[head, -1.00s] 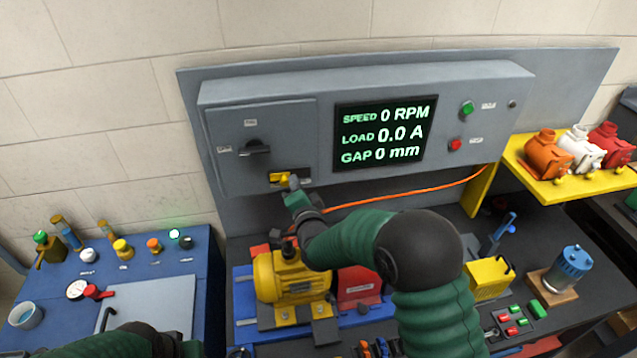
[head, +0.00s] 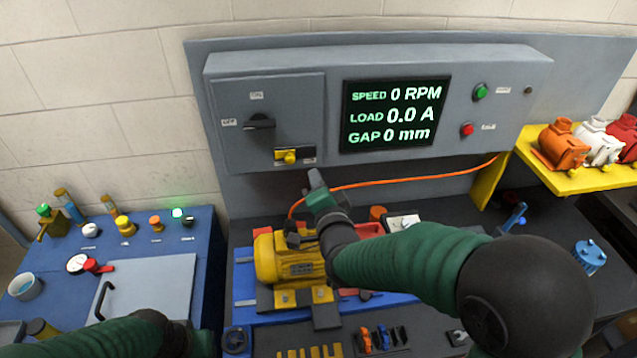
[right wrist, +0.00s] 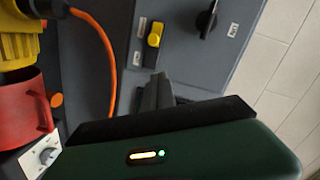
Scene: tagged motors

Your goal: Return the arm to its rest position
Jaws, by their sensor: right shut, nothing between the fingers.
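My right arm comes in from the lower right of the head view. Its gripper (head: 316,180) is shut and empty, below and right of the yellow switch (head: 290,155) on the grey panel, with a gap between them. In the right wrist view the shut fingers (right wrist: 158,92) point toward the panel, and the yellow switch (right wrist: 155,35) is beyond them. My left arm shows only in part at the lower left of the head view; I cannot see its gripper.
A yellow motor (head: 284,257) sits on the bench below my right gripper. An orange cable (head: 420,181) runs behind the arm. The screen (head: 395,113) reads zero speed, load and gap. A yellow shelf (head: 570,178) holds several motors at right. A blue cabinet (head: 205,245) stands at left.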

